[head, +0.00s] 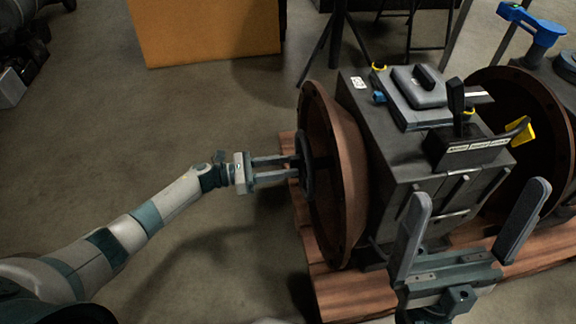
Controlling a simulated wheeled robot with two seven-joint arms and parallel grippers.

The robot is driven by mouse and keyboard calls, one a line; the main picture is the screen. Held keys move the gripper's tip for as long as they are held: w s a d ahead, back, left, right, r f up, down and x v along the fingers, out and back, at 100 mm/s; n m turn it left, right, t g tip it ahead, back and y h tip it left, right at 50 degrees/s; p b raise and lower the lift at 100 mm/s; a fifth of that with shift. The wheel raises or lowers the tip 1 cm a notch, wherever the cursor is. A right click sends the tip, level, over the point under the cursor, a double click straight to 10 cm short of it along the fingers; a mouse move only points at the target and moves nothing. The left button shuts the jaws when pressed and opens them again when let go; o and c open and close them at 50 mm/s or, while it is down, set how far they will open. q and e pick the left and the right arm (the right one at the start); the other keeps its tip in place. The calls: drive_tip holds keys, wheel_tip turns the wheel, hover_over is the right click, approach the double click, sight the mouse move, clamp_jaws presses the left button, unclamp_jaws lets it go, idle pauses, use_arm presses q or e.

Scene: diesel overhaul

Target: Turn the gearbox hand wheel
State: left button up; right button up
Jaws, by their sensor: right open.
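The dark hand wheel (306,166) is seen nearly edge-on at the left side of the gearbox (395,160), in front of its rusty brown bell-shaped flange (335,180). My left gripper (296,166) reaches it from the left, with the fingertips at the wheel. A gap shows between its fingers, but whether they grip part of the wheel cannot be told. My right gripper (481,196) is wide open and empty at the lower right, in front of the gearbox in the picture and hiding part of its near side.
The gearbox stands on a wooden pallet (345,290). A lever block with black and yellow handles (468,145) sits on top. A second rusty flange (520,110) is at the right. An orange-brown box (205,30) and tripod legs (335,40) stand behind.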

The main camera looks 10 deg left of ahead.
use_arm(q)
drive_tip(key=shift+w+d, duration=0.2)
drive_tip(key=shift+d, duration=0.2)
clamp_jaws()
drive_tip(key=shift+n, duration=0.4)
drive_tip(key=shift+w+a+f+n, duration=0.1)
drive_tip(key=shift+w+n, duration=0.05)
drive_tip(key=shift+n, duration=1.95)
drive_tip(key=shift+w+a+f+n, duration=0.1)
drive_tip(key=shift+n, duration=2)
